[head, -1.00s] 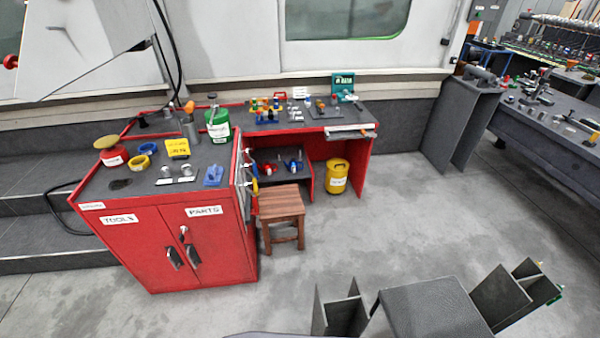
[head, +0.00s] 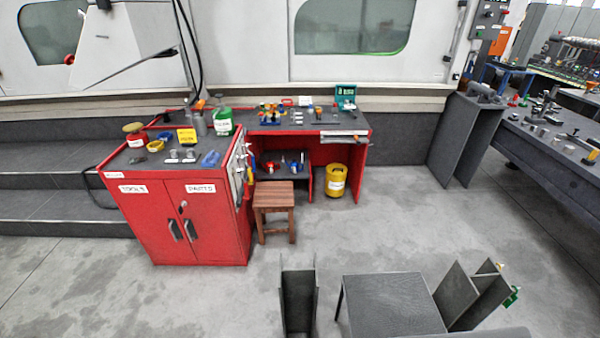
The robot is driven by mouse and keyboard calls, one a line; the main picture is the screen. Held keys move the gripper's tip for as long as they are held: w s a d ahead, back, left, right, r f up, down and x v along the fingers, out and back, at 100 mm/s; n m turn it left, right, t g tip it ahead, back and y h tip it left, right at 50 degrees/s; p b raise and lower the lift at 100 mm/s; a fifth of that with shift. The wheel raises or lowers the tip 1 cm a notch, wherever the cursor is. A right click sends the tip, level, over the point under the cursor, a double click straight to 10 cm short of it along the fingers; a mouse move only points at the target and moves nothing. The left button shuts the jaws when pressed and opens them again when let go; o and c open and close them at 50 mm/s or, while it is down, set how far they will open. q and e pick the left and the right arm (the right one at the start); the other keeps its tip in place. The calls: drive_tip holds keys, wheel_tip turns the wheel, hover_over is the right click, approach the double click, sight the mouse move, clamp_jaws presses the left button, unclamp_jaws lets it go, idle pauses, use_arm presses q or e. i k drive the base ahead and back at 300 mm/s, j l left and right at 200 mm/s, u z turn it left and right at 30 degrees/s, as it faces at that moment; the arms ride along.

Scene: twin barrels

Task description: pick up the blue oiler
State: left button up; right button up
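A small blue item (head: 295,166), which may be the blue oiler, is on the dark shelf under the red workbench (head: 364,150), right of a red item (head: 275,168). It is too small for me to make out its shape. Another blue object (head: 211,159) lies on top of the red cabinet (head: 222,215), near its right front corner; it looks low and flat. Neither of my grippers is in view.
A wooden stool (head: 274,197) stands in front of the shelf, left of a yellow canister (head: 336,178) on the floor. Grey angled plates (head: 298,295) and a dark flat-topped block (head: 393,303) stand in the foreground. Grey floor between is clear.

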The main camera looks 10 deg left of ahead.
sight(294, 166)
drive_tip(key=k+l, duration=0.1)
drive_tip(key=l, duration=0.5)
drive_tip(key=k+l, duration=0.1)
drive_tip(key=l, duration=0.45)
drive_tip(key=l+u, duration=0.1)
drive_tip(key=l, duration=0.5)
drive_tip(key=k+l, duration=0.15)
drive_tip(key=l, duration=0.4)
drive_tip(key=i+l, duration=0.1)
drive_tip(key=l, duration=0.4)
drive_tip(key=i+l, duration=0.15)
drive_tip(key=l, duration=0.4)
drive_tip(key=i+l, duration=0.25)
drive_tip(key=l, duration=0.15)
drive_tip(key=i+l+u, duration=0.1)
drive_tip(key=i+l, duration=0.15)
drive_tip(key=l, duration=0.15)
drive_tip(key=i+l, duration=0.25)
drive_tip(key=l, duration=0.15)
drive_tip(key=i+l, duration=0.2)
drive_tip(key=l, duration=0.2)
drive_tip(key=i+l+u, duration=0.1)
drive_tip(key=i+l, duration=0.15)
drive_tip(key=l, duration=0.2)
drive_tip(key=i+l, duration=0.6)
drive_tip(key=i+u, duration=0.1)
drive_tip(key=i, duration=0.65)
drive_tip(key=i+j+u, duration=0.1)
drive_tip(key=i+j, duration=0.5)
drive_tip(key=i, duration=0.15)
